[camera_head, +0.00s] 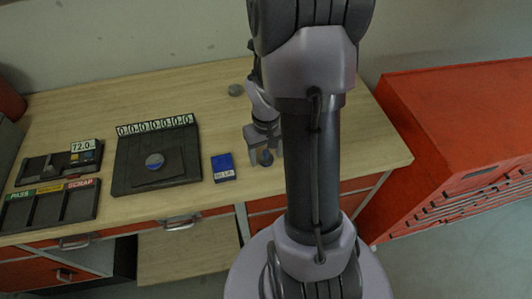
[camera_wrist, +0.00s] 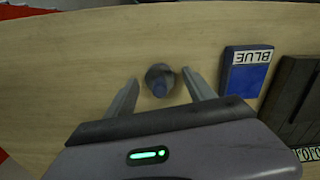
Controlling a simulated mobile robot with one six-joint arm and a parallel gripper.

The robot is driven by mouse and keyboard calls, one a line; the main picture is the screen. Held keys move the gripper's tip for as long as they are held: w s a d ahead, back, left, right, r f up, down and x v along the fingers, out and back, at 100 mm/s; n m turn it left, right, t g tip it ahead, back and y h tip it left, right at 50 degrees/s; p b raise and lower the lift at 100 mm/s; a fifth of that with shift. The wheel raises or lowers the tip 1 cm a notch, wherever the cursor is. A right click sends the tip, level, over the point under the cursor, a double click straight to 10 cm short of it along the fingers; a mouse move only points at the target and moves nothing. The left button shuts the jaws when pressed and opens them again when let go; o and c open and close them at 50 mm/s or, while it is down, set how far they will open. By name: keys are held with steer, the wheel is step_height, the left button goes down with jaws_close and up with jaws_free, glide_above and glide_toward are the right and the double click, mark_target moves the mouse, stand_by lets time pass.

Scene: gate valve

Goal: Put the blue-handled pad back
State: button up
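A small round grey pad with a bluish handle (camera_wrist: 161,82) stands on the wooden bench; it shows as a dark knob (camera_head: 266,158) in the head view. My gripper (camera_wrist: 159,79) is open, with one finger on each side of the pad and a visible gap to each. A blue block labelled BLUE (camera_head: 223,167) lies just left of my gripper; in the wrist view the block (camera_wrist: 247,72) is right of the pad. The pad's underside is hidden.
A black board (camera_head: 124,158) with a row of number tiles and a blue-grey disc (camera_head: 154,161) lies further left. Beyond it are black PASS/SCRAP trays (camera_head: 50,207). Another dark round piece (camera_head: 236,90) sits toward the back. A red cabinet (camera_head: 455,130) stands right.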

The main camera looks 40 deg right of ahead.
mark_target(266, 151)
steer(key=shift+r, duration=0.1)
step_height(266, 151, up, 12)
steer(key=p, duration=0.4)
steer(key=w+a+r+t, duration=0.1)
steer(key=a+r+t, duration=0.1)
steer(key=a+r, duration=0.55)
steer(key=s+a+r+t+y, duration=0.1)
steer(key=s+a+r, duration=0.2)
steer(key=a, duration=0.2)
steer(key=s+a+r+t, duration=0.2)
steer(key=s+a, duration=0.1)
steer(key=a, duration=0.3)
steer(key=s+a+r+t+y, duration=0.1)
steer(key=s+a+r, duration=0.2)
steer(key=a, duration=0.2)
step_height(266, 151, down, 11)
steer(key=b, duration=1.1)
steer(key=shift+w+a, duration=0.25)
steer(key=shift+w, duration=0.2)
